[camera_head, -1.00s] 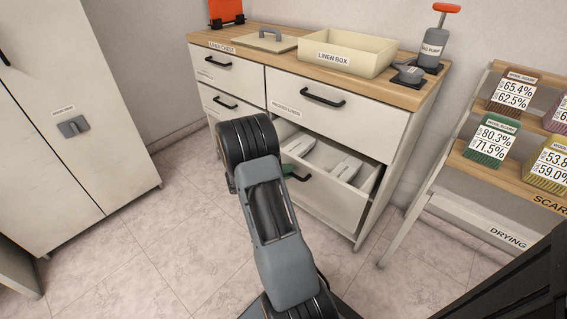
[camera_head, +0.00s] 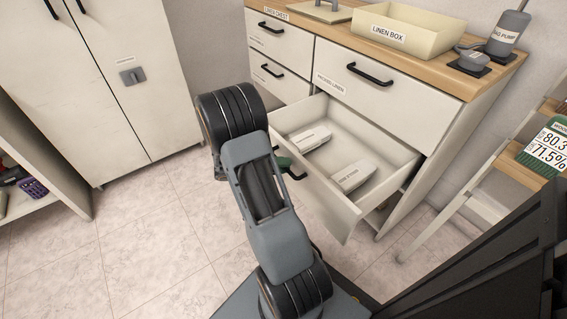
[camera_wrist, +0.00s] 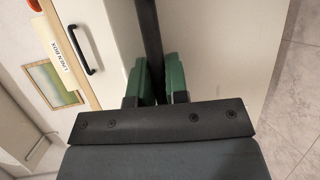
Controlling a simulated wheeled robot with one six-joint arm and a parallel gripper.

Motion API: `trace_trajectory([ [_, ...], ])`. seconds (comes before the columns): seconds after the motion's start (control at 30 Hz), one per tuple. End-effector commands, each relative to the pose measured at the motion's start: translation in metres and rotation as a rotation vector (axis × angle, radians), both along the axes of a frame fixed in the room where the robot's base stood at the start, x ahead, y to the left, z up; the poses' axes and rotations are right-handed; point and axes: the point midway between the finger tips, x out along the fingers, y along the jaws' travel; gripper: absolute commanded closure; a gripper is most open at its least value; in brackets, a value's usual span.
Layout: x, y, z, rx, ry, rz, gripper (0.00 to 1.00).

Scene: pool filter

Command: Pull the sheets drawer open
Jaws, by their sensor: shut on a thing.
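The open drawer (camera_head: 322,193) is the lower right one of the white chest; it is pulled well out. Two pale packs, one at the back left (camera_head: 310,139) and one at the front right (camera_head: 352,175), lie inside it with bare floor around them. My gripper (camera_head: 284,163) is at the drawer's front, mostly hidden behind my arm in the head view. In the wrist view its green fingers (camera_wrist: 159,82) are shut on the dark bar handle (camera_wrist: 150,45). A black piece of the handle (camera_head: 295,174) also shows beside the fingers in the head view.
The closed upper right drawer (camera_head: 375,92) is above. A linen box (camera_head: 410,36) and a pump (camera_head: 507,34) stand on the wooden top. A rack (camera_head: 470,190) stands at right, a cabinet (camera_head: 110,90) at left. The tiled floor (camera_head: 150,240) at left is clear.

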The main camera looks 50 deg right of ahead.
Motion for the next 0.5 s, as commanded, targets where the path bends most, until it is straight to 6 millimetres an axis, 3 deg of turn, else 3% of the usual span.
trace_trajectory([
  [0.3, 0.0012, 0.0007, 0.0007, -0.002, -0.003, 0.001, 1.0],
  [0.33, 0.0013, 0.0007, 0.0007, -0.002, -0.003, 0.001, 0.84],
  [0.43, 0.0013, 0.0008, 0.0006, -0.002, -0.003, 0.001, 0.75],
  [0.5, 0.0011, 0.0008, 0.0005, -0.001, -0.002, 0.002, 0.75],
])
